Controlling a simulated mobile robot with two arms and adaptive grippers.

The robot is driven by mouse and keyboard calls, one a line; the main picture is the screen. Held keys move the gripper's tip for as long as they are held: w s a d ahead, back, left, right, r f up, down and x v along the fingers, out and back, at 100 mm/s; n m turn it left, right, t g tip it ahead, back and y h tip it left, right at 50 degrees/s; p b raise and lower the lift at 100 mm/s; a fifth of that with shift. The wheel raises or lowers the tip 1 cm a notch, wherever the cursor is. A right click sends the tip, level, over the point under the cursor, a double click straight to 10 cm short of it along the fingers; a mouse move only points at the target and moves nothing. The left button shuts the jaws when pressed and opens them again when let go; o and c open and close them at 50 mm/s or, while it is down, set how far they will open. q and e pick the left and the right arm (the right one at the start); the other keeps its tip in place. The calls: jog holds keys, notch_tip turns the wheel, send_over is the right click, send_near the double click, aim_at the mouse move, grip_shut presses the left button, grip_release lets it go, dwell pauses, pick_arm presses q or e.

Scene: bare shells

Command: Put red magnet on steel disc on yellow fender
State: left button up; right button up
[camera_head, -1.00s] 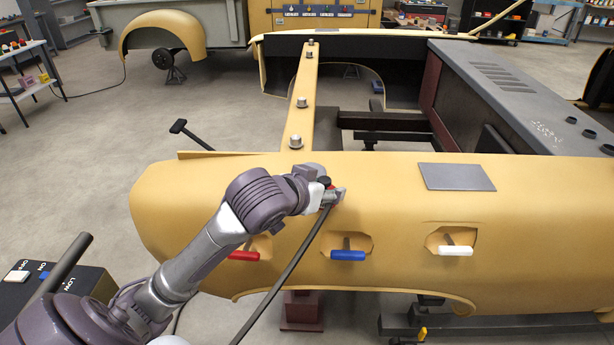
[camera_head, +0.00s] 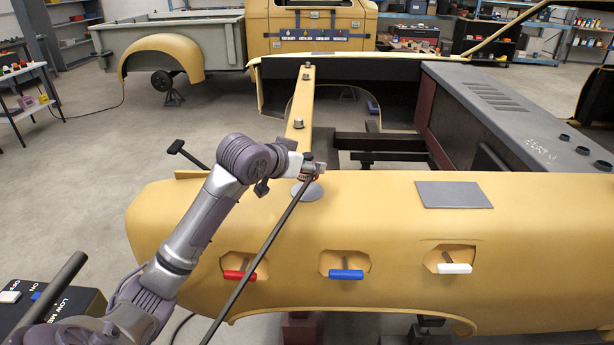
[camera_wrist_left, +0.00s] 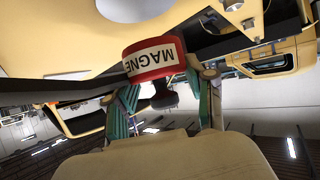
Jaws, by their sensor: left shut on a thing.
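The red magnet (camera_wrist_left: 150,60), a round red piece with a white label reading "MAGNE" and a dark knob, is in my left gripper (camera_wrist_left: 165,95). The gripper's green-padded fingers are shut on the knob. In the head view my left gripper (camera_head: 313,172) is above the yellow fender (camera_head: 370,215), over its back edge. The steel disc (camera_head: 308,191), flat and pale grey, lies on the fender top just below the gripper. It also shows at the top of the wrist view (camera_wrist_left: 125,9), apart from the magnet in the picture. My right gripper is not in view.
A grey square plate (camera_head: 453,195) lies on the fender to the right. Red (camera_head: 238,275), blue (camera_head: 346,274) and white (camera_head: 454,268) handles stick out of its side. A long dark rod (camera_head: 255,262) slants up to near the gripper. A yellow beam (camera_head: 302,110) with studs runs behind.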

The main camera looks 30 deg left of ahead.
aim_at(307, 179)
pick_arm(q)
jog(key=shift+w+a+f, duration=0.1)
jog(key=shift+w+f, duration=0.1)
notch_tip(307, 179, down, 3)
jog(key=shift+f+p, duration=0.15)
jog(key=shift+p, duration=0.15)
jog(key=shift+f, duration=0.15)
jog(key=shift+f, duration=0.2)
jog(key=o, duration=1.4)
jog(key=shift+s, duration=0.1)
